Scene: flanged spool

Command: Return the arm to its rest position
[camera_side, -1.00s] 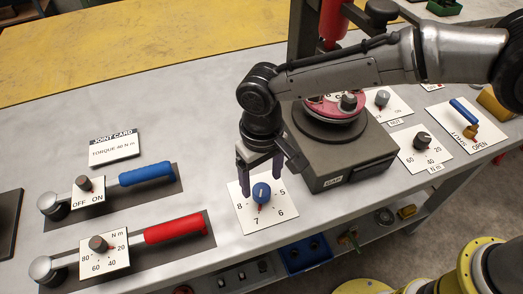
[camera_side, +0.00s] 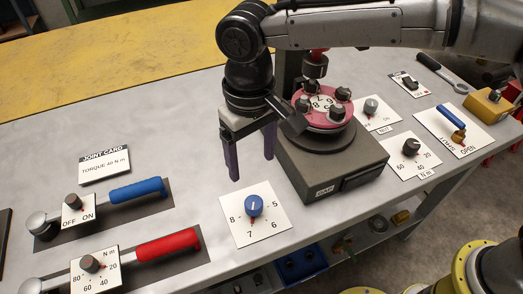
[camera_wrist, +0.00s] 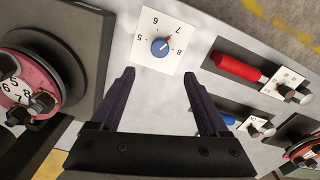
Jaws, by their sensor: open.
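My gripper (camera_side: 251,168) is open and empty, its two dark purple fingers pointing down above the bench. In the side view it hangs above and behind the blue knob (camera_side: 254,205), apart from it. The knob stands on a white card (camera_side: 274,229) numbered 5 to 8. In the wrist view the blue knob (camera_wrist: 159,47) and its card lie beyond my open fingertips (camera_wrist: 158,74), with clear space between. Which number the knob points to is hard to read.
A grey box with a red flanged dial (camera_side: 327,107) stands close right of my gripper. Blue-handled (camera_side: 136,189) and red-handled (camera_side: 167,245) wrenches lie at left. A SHUT/OPEN card (camera_side: 453,131) and other knob cards are at right. Bench between joint card (camera_side: 105,164) and gripper is clear.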

